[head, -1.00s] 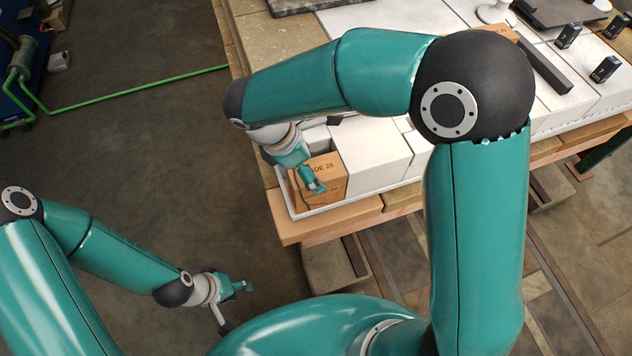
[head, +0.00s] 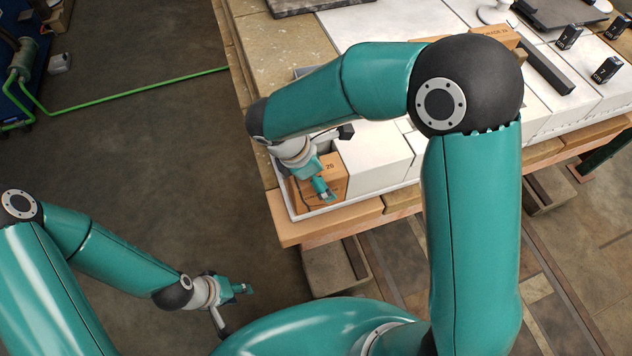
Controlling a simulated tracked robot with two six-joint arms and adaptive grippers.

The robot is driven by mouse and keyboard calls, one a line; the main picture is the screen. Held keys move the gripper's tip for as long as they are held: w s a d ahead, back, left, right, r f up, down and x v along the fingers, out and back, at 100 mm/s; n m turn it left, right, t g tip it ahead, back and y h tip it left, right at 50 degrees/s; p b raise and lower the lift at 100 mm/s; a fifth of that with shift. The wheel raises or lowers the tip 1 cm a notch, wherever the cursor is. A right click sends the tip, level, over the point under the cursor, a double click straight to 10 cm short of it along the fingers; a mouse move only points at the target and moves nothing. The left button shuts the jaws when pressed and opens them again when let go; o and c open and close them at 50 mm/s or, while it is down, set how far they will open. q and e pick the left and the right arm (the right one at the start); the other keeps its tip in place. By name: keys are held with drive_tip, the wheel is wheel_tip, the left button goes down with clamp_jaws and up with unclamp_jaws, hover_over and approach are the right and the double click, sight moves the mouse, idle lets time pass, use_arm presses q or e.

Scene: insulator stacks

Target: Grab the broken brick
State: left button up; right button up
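An orange-brown brick (head: 327,172) with a dark crack line on its left face sits at the near left corner of the white-edged tray (head: 309,213). Part of its printing shows. My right gripper (head: 322,191) is over this brick and covers part of its top. One teal finger shows; the other is hidden, so I cannot tell its opening or whether it touches the brick. My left gripper (head: 240,290) is low at the left, over the floor and well apart from the brick. Its fingers are too small and overlapped to judge.
White blocks (head: 374,158) stand right beside the brick. Another orange-brown brick (head: 492,36) lies farther back, partly behind my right arm. Small black devices (head: 606,69) stand at the right. A green hose (head: 140,90) crosses the open floor at left.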

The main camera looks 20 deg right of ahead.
drive_tip(key=shift+f, duration=0.2)
idle(0.3)
drive_tip(key=c, duration=1.7)
drive_tip(key=shift+o, duration=0.2)
